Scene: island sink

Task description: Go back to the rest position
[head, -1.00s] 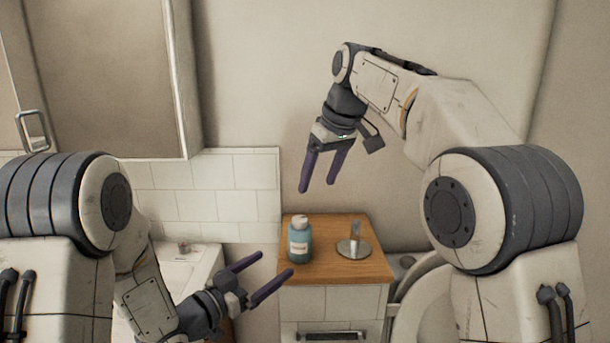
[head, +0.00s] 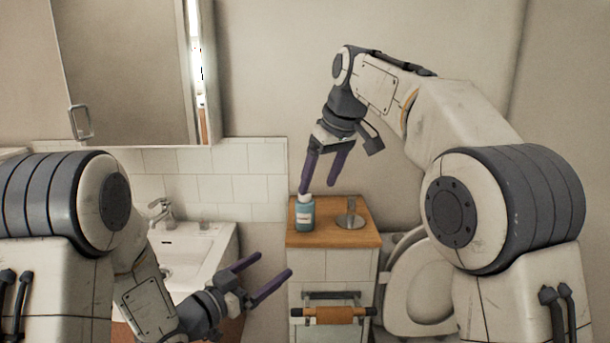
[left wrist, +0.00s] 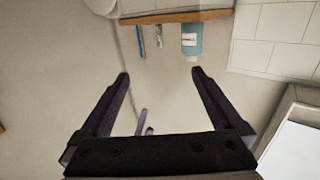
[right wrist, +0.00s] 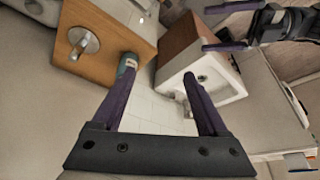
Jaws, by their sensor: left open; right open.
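My left gripper (head: 275,272) is open and empty, low in front of the cabinet in the head view, its two purple fingers pointing up and right. In the left wrist view its fingers (left wrist: 158,78) are wide apart with nothing between them. My right gripper (head: 320,188) is open and empty, pointing down. In the head view one fingertip overlaps the top of a teal bottle (head: 305,216); I cannot tell if they touch. In the right wrist view the bottle (right wrist: 127,66) is partly hidden behind a finger.
The bottle and a metal holder (head: 350,220) stand on a wooden-topped cabinet (head: 338,236) with a bar at its front. A white sink (head: 200,245) is to its left, a toilet (head: 425,295) to its right. A mirror cabinet (head: 130,70) hangs at upper left.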

